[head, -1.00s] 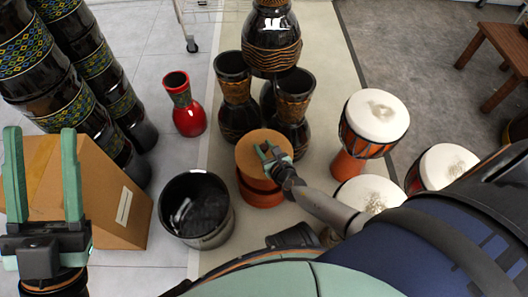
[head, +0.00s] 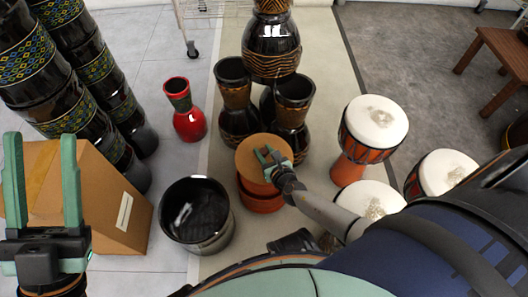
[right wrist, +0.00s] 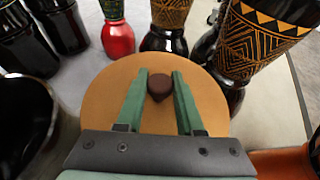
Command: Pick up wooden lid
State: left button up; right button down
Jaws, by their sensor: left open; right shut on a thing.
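The wooden lid (head: 246,153) is a round tan disc above reddish-orange bowls (head: 262,204). I cannot tell whether it rests on them or is slightly raised. In the right wrist view the lid (right wrist: 105,95) fills the middle, with a dark brown knob (right wrist: 159,88) at its centre. My right gripper (head: 266,153) is over the lid, and its two green fingers (right wrist: 160,75) stand on either side of the knob, shut on it. My left gripper (head: 40,137) is open and empty at the far left, in front of a cardboard box.
A black pot (head: 195,240) stands left of the bowls. Dark carved drums (head: 235,120) stand close behind, with a red vase (head: 187,124) to their left. White-topped drums (head: 375,122) stand at the right. The cardboard box (head: 110,200) is at left.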

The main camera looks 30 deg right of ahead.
pick_arm(q)
notch_tip(320, 180, up, 14)
jog(key=a+f+m+p, duration=0.1)
jog(key=p, duration=1.1)
jog(key=w+a+f+n+g+y+p, duration=0.1)
jog(key=w+f+n+g+y+p, duration=0.25)
jog(key=f, duration=0.55)
jog(key=w+a+f+n+g+y, duration=0.1)
jog(key=w+f+n+y, duration=0.2)
jog(key=f+n+y, duration=0.35)
jog(key=s+f+g+y+p, duration=0.1)
jog(key=s+f+g+p, duration=0.2)
jog(key=f, duration=0.5)
jog(key=s+f+g+p, duration=0.4)
jog(key=f+g+p, duration=0.1)
jog(key=f, duration=0.3)
jog(key=shift+s+d+n+y, duration=0.25)
jog(key=shift+d+n+y, duration=0.05)
jog(key=shift+d+y, duration=0.1)
jog(key=shift+a, duration=0.1)
